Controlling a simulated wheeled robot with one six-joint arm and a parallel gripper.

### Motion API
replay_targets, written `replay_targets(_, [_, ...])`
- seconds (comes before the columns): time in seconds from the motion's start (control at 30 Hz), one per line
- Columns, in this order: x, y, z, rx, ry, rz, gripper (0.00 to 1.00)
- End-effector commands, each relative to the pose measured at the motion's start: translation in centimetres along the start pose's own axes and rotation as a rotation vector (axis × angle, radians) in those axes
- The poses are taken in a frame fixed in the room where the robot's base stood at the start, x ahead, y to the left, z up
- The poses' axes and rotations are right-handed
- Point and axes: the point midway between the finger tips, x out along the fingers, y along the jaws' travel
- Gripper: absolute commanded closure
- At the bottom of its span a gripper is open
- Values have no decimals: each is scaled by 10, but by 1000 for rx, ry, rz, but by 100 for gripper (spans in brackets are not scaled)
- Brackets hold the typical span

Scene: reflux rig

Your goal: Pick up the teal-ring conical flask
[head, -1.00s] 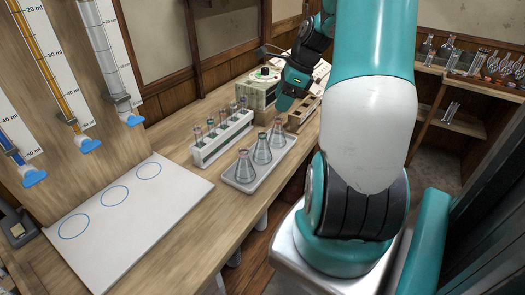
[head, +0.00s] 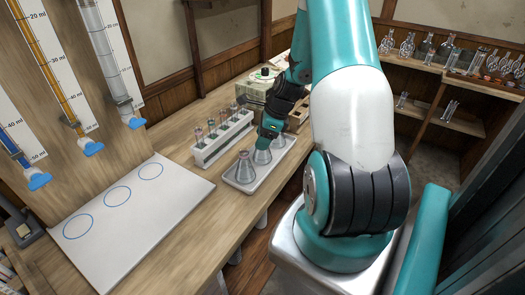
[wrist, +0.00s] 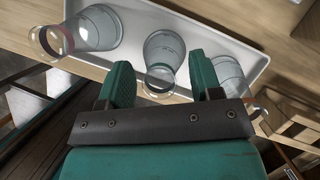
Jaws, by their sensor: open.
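Several clear conical flasks stand in a white tray (head: 243,187) on the bench. In the wrist view, the left flask (wrist: 98,28) has a reddish ring at its neck. The middle flask (wrist: 164,50) stands ahead of the gap between my fingers, its mouth toward me; its ring colour is not clear. The right flask (wrist: 229,72) is partly hidden behind my right finger. I cannot tell for sure which flask has the teal ring. My gripper (head: 266,137) is open and empty, at the middle flask (head: 262,156) in the head view.
A white rack (head: 222,142) of test tubes stands left of the tray, close to my gripper. A white board (head: 130,215) with blue circles lies at the front left, clear of objects. Burettes (head: 45,60) hang above it. Glassware shelves (head: 455,75) stand at the far right.

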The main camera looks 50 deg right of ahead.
Motion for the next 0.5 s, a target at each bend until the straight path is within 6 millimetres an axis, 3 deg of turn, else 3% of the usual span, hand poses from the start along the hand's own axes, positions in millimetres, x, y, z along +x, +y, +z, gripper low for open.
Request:
replay_targets(0.17, [0, 0, 0, 0, 0, -1, 44])
replay_targets(0.4, [0, 0, 0, 0, 0, -1, 99])
replay_targets(0.5, [-1, 0, 0, -1, -1, -2, 100])
